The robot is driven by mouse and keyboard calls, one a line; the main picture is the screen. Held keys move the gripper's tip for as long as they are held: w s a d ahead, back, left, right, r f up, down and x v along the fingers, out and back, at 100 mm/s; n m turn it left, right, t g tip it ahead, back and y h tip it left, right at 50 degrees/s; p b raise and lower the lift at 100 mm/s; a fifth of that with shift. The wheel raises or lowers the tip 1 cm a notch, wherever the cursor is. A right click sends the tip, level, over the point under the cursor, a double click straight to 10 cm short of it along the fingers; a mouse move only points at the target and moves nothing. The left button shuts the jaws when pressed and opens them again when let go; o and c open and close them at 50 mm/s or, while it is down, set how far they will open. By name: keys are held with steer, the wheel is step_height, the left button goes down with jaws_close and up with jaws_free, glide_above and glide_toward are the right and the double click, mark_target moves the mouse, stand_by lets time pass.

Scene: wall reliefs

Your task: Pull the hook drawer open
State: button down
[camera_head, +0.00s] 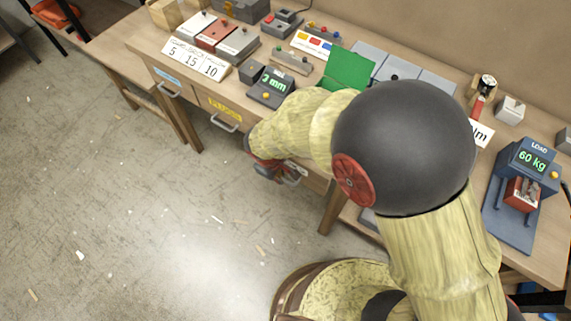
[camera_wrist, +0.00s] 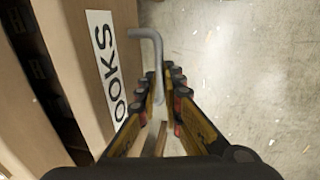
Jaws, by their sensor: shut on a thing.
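The hook drawer front (camera_wrist: 75,45) fills the left of the wrist view, with a white label (camera_wrist: 104,58) whose letters "OOKS" show. Its grey bent handle (camera_wrist: 146,34) sticks out beside the label. My gripper (camera_wrist: 160,88) has its two fingers closed about the handle's lower part. A dark gap (camera_wrist: 50,95) runs along the left side of the drawer front; I cannot tell how far the drawer is out. In the head view, my gripper (camera_head: 280,172) is at the bench's front edge, and my arm hides the drawer front and its label.
The drawer with a yellow label (camera_head: 225,106) and the one with a blue label (camera_head: 167,76) are to the left, both with grey handles. The bench top (camera_head: 140,40) holds gauges, blocks and a green panel (camera_head: 347,69). The floor (camera_head: 110,190) in front is mostly clear.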

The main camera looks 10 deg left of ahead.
steer(key=s+a, duration=0.3)
steer(key=s, duration=0.5)
steer(key=s+a, duration=0.4)
steer(key=s, duration=0.5)
steer(key=shift+s, duration=0.1)
steer(key=c, duration=2)
jaws_free()
steer(key=shift+o, duration=0.4)
step_height(320, 180, up, 12)
steer(key=s+a, duration=0.1)
steer(key=s, duration=0.1)
steer(key=shift+f, duration=0.15)
